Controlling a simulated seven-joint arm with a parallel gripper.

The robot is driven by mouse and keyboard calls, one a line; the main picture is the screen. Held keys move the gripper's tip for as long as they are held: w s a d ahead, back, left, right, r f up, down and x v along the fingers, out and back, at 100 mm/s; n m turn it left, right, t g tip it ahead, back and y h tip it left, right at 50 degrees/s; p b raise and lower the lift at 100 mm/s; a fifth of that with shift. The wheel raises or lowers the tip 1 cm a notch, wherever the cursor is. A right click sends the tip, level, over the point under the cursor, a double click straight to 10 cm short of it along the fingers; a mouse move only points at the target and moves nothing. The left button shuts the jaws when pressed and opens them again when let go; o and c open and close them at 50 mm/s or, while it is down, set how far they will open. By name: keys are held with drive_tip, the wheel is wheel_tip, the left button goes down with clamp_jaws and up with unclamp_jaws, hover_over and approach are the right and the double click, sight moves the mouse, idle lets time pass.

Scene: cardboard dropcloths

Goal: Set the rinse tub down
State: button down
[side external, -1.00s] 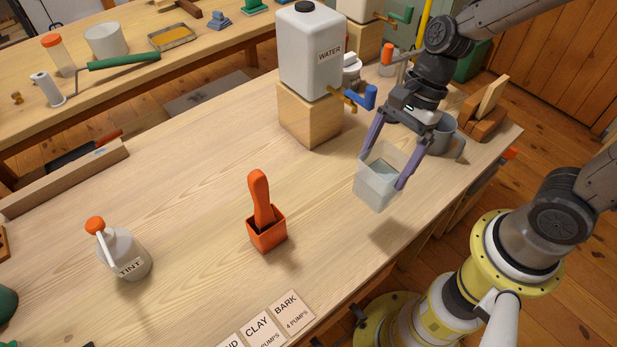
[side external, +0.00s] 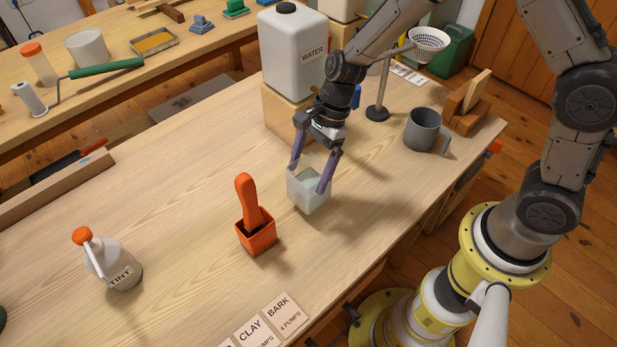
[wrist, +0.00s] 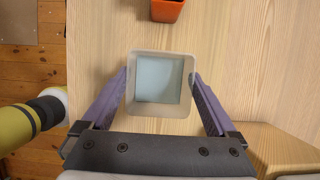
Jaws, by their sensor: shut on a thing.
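The rinse tub (side external: 307,196) is a small, square, translucent white container with pale blue liquid in it. My gripper (side external: 311,176) is shut on it, one purple finger on each side. In the side external view the tub is upright, low over or on the bench, to the right of the orange pot; I cannot tell whether its base touches the wood. In the wrist view the tub (wrist: 160,111) sits level between the fingers (wrist: 160,90), with the liquid (wrist: 159,79) seen from above.
The orange pot with an orange-handled tool (side external: 257,237) stands just left of the tub. The water jug (side external: 292,52) on a wooden block is behind. A grey mug (side external: 423,130) stands to the right, the tint bottle (side external: 119,268) far left. Cards (side external: 262,325) lie at the front edge.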

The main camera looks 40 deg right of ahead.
sight(309, 180)
drive_tip(key=shift+w+f, duration=0.1)
drive_tip(key=shift+f, duration=1.5)
drive_tip(key=shift+f, duration=0.1)
unclamp_jaws()
drive_tip(key=s+d+r+n+t+h, duration=0.1)
drive_tip(key=s+d+r+n, duration=0.2)
drive_tip(key=r, duration=0.4)
drive_tip(key=s+d+r+n, duration=0.2)
drive_tip(key=d+r, duration=0.1)
drive_tip(key=r, duration=0.4)
drive_tip(key=s+d+r+n+t+h, duration=0.1)
drive_tip(key=s+d+r+n, duration=0.2)
drive_tip(key=r, duration=0.4)
drive_tip(key=s+d+r+n+t+h, duration=0.1)
drive_tip(key=s+d+n, duration=0.2)
drive_tip(key=s+n, duration=0.2)
drive_tip(key=s+d+r+n+t+h, duration=0.1)
drive_tip(key=s+d+r+n+t, duration=0.1)
drive_tip(key=s+d+n, duration=0.2)
drive_tip(key=shift+s+r+n+t, duration=0.15)
drive_tip(key=shift+s+n+t, duration=0.25)
drive_tip(key=shift+s, duration=1.45)
